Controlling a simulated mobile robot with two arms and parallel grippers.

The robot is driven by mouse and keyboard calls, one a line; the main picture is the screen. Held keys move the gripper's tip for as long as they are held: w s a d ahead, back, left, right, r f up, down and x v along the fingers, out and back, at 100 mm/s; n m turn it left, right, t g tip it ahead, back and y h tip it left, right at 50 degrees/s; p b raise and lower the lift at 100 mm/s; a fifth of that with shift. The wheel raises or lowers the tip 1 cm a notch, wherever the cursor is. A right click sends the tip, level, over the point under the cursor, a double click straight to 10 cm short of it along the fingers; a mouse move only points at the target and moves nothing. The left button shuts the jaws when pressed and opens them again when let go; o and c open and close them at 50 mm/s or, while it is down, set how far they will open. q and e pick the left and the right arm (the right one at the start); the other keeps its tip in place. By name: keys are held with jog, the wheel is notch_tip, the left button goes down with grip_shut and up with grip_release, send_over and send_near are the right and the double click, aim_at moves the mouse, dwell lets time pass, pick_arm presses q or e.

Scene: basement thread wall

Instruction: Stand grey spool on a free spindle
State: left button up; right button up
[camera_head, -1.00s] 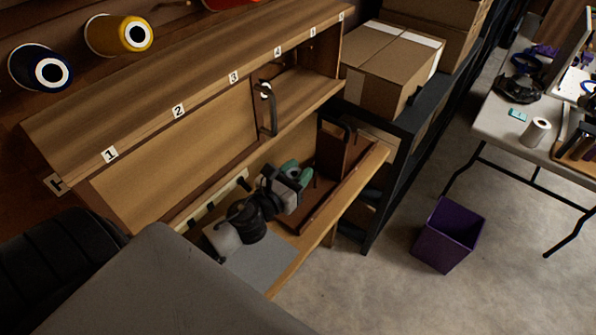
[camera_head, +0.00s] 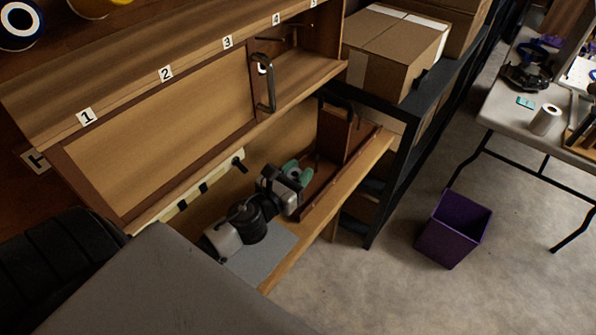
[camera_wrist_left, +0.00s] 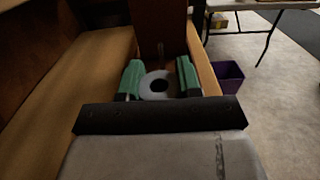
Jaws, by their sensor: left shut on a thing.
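My left gripper (camera_head: 298,172) has green fingertips and reaches over the lower wooden shelf, at the near end of the brown spindle tray (camera_head: 322,203). In the left wrist view its fingers (camera_wrist_left: 158,82) are shut on the grey spool (camera_wrist_left: 158,75), a pale ring with a dark centre hole facing the camera. The spool is mostly hidden by the gripper in the head view. A thin upright spindle (camera_head: 316,164) stands in the tray just beyond the gripper; a spindle (camera_wrist_left: 161,50) also shows ahead of the spool in the wrist view. My right gripper is out of view.
A brown upright panel (camera_head: 334,136) closes the tray's far end. Above is a numbered wooden cabinet front (camera_head: 170,140) with a metal handle (camera_head: 264,84). Cardboard boxes (camera_head: 390,55) sit on a black rack. A purple bin (camera_head: 455,230) stands on open floor.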

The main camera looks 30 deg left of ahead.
pick_arm(q)
jog(key=shift+f, duration=0.25)
dwell(0.3)
jog(key=shift+f, duration=0.1)
jog(key=o, duration=1)
jog(key=d+r+p, duration=0.5)
jog(key=d+p, duration=0.1)
jog(key=d+r+p, duration=0.5)
jog(key=r+p, duration=0.1)
jog(key=shift+d, duration=0.35)
